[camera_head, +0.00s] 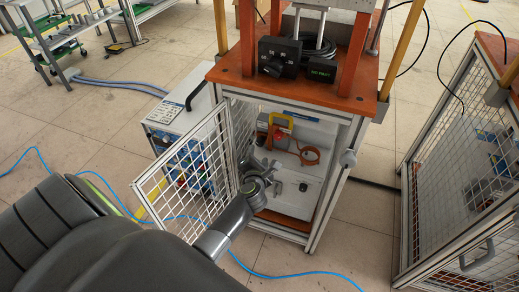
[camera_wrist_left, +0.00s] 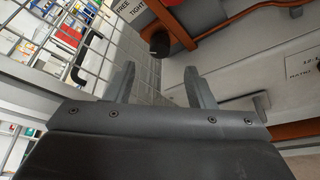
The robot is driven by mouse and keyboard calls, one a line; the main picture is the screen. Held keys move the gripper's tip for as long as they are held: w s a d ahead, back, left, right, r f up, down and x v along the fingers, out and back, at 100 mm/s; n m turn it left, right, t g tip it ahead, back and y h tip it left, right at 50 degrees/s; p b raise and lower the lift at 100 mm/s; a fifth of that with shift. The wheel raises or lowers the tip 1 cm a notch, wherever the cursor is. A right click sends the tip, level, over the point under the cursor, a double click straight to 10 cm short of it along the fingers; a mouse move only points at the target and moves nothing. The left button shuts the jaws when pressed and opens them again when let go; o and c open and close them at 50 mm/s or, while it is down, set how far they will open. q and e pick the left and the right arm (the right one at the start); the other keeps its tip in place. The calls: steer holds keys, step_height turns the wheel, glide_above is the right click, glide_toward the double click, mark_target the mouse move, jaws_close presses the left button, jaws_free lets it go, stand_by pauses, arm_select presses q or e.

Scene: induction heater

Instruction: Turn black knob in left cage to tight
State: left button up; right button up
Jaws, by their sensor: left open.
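The left cage (camera_head: 327,190) stands under an orange top, with its mesh door (camera_head: 190,165) swung open to the left. In the left wrist view a black knob (camera_wrist_left: 160,41) sits beside a label (camera_wrist_left: 130,10) reading FREE and TIGHT. My left gripper (camera_head: 262,165) reaches in at the cage's open front. In the left wrist view its two fingers (camera_wrist_left: 162,85) are spread apart with nothing between them. The knob lies beyond the fingertips, roughly in line with the gap, and is not touched. I cannot pick the knob out surely in the head view.
An orange curved part (camera_head: 309,156) and a yellow part (camera_head: 281,121) are inside the cage. A white instrument box (camera_head: 164,117) stands behind the door. Another mesh cage (camera_head: 462,165) is on the right. A blue cable crosses the floor.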

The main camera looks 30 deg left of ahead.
mark_target(260, 144)
arm_select(q)
steer(key=b+x, duration=0.1)
steer(key=x, duration=0.5)
steer(key=shift+b, duration=0.4)
steer(key=shift+w+a+f, duration=0.1)
steer(key=shift+w+a, duration=0.1)
steer(key=shift+w, duration=0.2)
arm_select(e)
steer(key=shift+w+a+r+t, duration=0.2)
steer(key=shift+w+r+t, duration=0.15)
steer(key=shift+r, duration=0.25)
steer(key=shift+w+a+r+t, duration=0.2)
steer(key=shift+w+r+t, duration=0.15)
steer(key=shift+r, duration=0.25)
arm_select(q)
steer(key=c, duration=1)
steer(key=shift+o, duration=0.2)
